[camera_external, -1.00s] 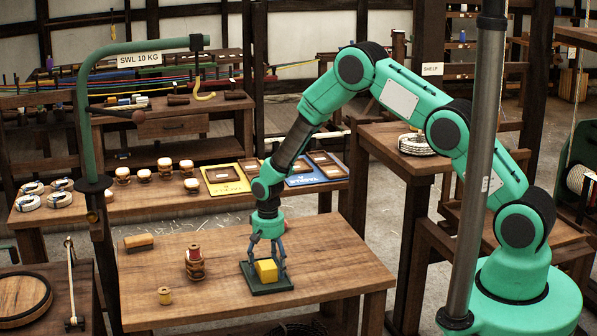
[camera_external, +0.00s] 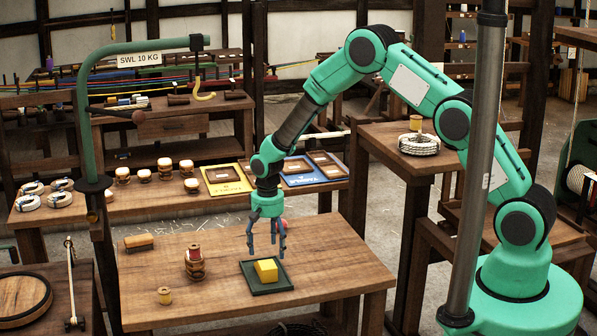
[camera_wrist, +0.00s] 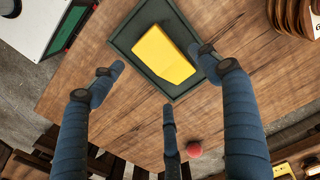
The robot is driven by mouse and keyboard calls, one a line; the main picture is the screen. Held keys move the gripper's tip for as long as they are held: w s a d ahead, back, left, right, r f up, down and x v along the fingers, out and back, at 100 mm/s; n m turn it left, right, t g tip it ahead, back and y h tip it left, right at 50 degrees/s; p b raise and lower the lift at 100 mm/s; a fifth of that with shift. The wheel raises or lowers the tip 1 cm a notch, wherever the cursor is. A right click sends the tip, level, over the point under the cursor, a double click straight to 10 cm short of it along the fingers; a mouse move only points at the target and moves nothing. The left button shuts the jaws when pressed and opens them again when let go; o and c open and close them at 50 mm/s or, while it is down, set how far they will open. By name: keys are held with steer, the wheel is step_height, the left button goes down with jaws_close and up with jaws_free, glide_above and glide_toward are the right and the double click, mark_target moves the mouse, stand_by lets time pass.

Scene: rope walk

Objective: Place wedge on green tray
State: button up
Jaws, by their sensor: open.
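The yellow wedge (camera_external: 266,270) lies on the dark green tray (camera_external: 283,286) on the wooden table. In the wrist view the wedge (camera_wrist: 163,55) rests inside the rim of the tray (camera_wrist: 124,42), apart from my fingers. My gripper (camera_external: 267,247) is open and empty, a little above the wedge and tray. In the wrist view its blue fingers (camera_wrist: 155,75) are spread wide with nothing between them.
A red ball (camera_wrist: 194,149) is near the tray. The table's front right is clear.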

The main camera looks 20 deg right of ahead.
mark_target(269, 261)
steer(key=shift+r, duration=2.5)
